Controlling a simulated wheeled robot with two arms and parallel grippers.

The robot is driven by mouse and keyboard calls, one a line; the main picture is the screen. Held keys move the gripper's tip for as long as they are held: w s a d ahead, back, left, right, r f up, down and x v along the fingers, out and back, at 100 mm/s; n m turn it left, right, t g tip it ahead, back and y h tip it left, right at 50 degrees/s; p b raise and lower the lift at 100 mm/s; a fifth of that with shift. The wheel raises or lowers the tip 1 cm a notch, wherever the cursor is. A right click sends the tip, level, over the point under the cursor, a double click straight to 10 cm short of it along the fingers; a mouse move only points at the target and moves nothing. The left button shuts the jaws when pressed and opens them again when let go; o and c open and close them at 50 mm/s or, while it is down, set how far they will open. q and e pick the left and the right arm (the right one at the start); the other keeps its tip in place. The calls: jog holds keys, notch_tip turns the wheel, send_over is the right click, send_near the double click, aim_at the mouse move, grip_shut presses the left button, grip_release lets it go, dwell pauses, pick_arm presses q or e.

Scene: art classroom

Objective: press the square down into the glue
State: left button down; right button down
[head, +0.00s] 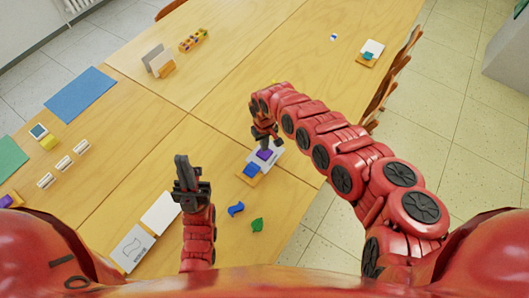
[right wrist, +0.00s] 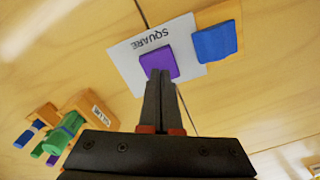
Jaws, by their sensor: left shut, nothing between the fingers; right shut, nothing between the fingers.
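A purple square (right wrist: 158,60) lies on a white card (right wrist: 122,65) printed "SQUARE" in the right wrist view. It also shows in the head view (head: 263,155). My right gripper (right wrist: 160,76) is shut and empty, its fingertips at the near edge of the purple square; I cannot tell whether they touch it. In the head view the right gripper (head: 265,136) is just beyond the square. My left gripper (head: 182,160) is shut and empty, raised over the table to the left, away from the card.
A blue piece (right wrist: 213,43) lies on an orange-brown wooden holder (right wrist: 237,18) beside the card. Loose blue (head: 236,209) and green (head: 257,225) shapes lie nearer me. A card with a drawn outline (head: 131,248) and a blank white sheet (head: 161,213) are at the front left.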

jog(key=shift+f+b, duration=0.7)
jog(key=shift+f, duration=0.15)
dwell(0.3)
jog(key=shift+r, duration=0.15)
dwell(0.8)
jog(key=shift+r+p, duration=3.2)
jog(key=shift+r, duration=0.2)
